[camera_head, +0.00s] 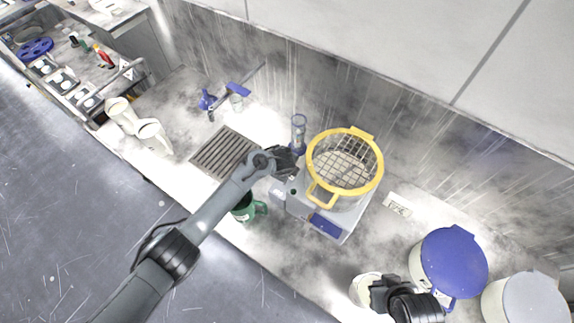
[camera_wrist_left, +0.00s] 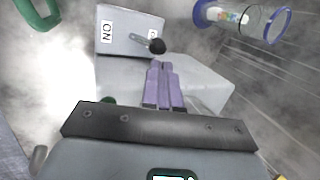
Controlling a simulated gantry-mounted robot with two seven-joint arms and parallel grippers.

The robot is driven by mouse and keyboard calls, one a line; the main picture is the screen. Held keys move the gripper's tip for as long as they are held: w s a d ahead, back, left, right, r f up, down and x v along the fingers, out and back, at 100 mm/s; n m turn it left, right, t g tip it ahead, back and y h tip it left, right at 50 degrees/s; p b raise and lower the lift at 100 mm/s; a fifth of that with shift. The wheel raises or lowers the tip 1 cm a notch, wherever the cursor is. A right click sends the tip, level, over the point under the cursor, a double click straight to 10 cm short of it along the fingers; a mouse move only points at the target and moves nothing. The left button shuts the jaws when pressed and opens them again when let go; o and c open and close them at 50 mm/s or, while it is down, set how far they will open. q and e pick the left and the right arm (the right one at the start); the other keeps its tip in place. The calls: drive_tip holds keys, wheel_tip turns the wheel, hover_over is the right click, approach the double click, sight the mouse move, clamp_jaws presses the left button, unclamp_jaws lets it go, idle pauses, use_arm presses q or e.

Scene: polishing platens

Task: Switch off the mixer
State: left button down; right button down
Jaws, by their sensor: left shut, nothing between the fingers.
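The mixer is a grey machine (camera_head: 297,207) with a yellow-rimmed bowl (camera_head: 379,172) under a wire guard. In the left wrist view a grey switch box (camera_wrist_left: 125,42) carries an "ON" label (camera_wrist_left: 106,31) and a second label (camera_wrist_left: 152,36), partly hidden. Its lever ends in a black knob (camera_wrist_left: 157,46) and points toward the second label's side. My left gripper (camera_head: 287,158) is beside the mixer's left side. Its purple fingers (camera_wrist_left: 158,64) are shut and empty, with the tips just below the knob; contact is unclear. My right gripper (camera_head: 381,292) is at the bottom right; its finger opening is unclear.
A clear cylinder with blue ends (camera_head: 298,130) stands behind my left gripper. A green mug (camera_head: 244,212) is below the arm, near the counter's front edge. A drain grate (camera_head: 222,153) lies left. A blue-lidded container (camera_head: 450,262) stands right, near my right gripper.

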use_arm(q)
drive_tip(key=w+v, duration=0.1)
drive_tip(key=v, duration=0.9)
drive_tip(key=shift+w+d+r, duration=0.25)
drive_tip(key=shift+d+r, duration=0.2)
drive_tip(key=shift+r, duration=0.1)
use_arm(e)
drive_tip(key=shift+r, duration=0.55)
